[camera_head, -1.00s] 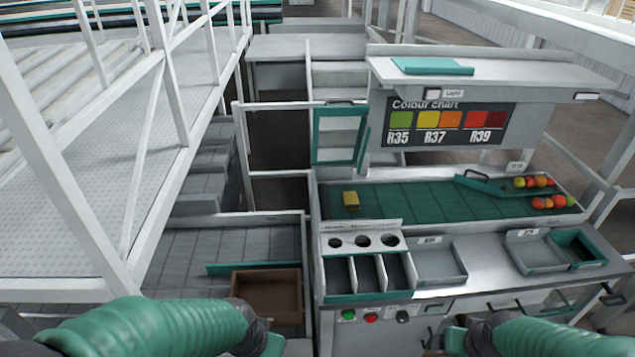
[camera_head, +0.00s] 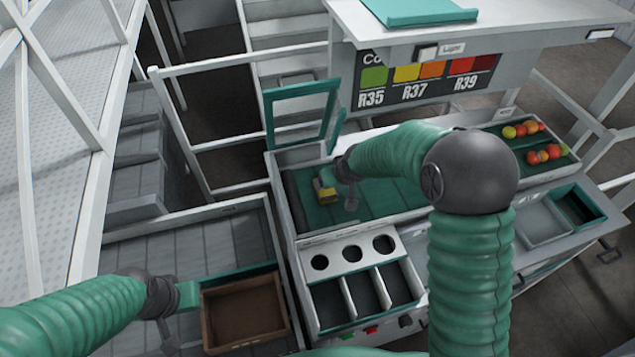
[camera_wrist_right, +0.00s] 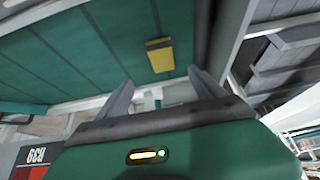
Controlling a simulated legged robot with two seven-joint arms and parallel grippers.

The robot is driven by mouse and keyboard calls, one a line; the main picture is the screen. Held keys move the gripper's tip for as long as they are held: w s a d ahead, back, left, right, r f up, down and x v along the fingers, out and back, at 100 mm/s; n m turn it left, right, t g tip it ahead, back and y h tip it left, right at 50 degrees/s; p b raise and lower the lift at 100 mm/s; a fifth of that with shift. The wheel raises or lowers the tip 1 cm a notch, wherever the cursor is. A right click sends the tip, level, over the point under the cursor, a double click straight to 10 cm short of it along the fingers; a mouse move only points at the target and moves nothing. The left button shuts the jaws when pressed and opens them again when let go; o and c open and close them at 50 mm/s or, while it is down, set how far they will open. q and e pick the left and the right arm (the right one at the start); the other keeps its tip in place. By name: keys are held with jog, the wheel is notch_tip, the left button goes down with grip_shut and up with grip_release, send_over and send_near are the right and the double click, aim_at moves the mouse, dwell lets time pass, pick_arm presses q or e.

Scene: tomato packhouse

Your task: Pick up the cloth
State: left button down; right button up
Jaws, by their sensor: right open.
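The cloth, a small yellow folded block (camera_head: 325,190), lies on the left part of the green belt. In the right wrist view the cloth (camera_wrist_right: 159,55) lies just beyond the fingertips, between their lines. My right gripper (camera_head: 338,190) is over the belt right beside the cloth and partly hides it. In the wrist view my right gripper (camera_wrist_right: 162,88) is open with nothing between its fingers. My left gripper (camera_head: 178,325) is low at the left by the brown crate; its finger gap does not show clearly.
A brown crate (camera_head: 207,318) stands at lower left. A bin with compartments (camera_head: 350,285) is in front of the belt. A teal-framed panel (camera_head: 270,118) stands behind the belt's left end. Several tomatoes (camera_head: 545,153) lie at the right. A shelf (camera_head: 520,22) overhangs the back.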

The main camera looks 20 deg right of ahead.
aim_at(326, 194)
jog(key=x, duration=0.3)
jog(key=p+x, duration=0.1)
jog(key=x, duration=0.2)
jog(key=a+x, duration=0.1)
jog(key=x, duration=0.2)
jog(key=shift+w+f+p, duration=0.15)
jog(key=shift+w+p, duration=0.15)
jog(key=shift+p, duration=0.05)
jog(key=p+x, duration=0.1)
jog(key=x, duration=0.2)
jog(key=shift+w+d+f, duration=0.1)
jog(key=shift+d+f, duration=0.05)
jog(key=shift+f, duration=0.05)
jog(key=shift+w+d+f, duration=0.15)
jog(key=shift+d+f, duration=0.1)
jog(key=shift+d, duration=0.05)
pick_arm(q)
jog(key=v, duration=0.3)
jog(key=shift+w+r, duration=0.1)
jog(key=shift+w, duration=0.05)
pick_arm(e)
jog(key=shift+a, duration=0.1)
jog(key=shift+a, duration=0.25)
jog(key=c, duration=0.9)
jog(key=shift+d, duration=0.2)
jog(key=c, duration=0.5)
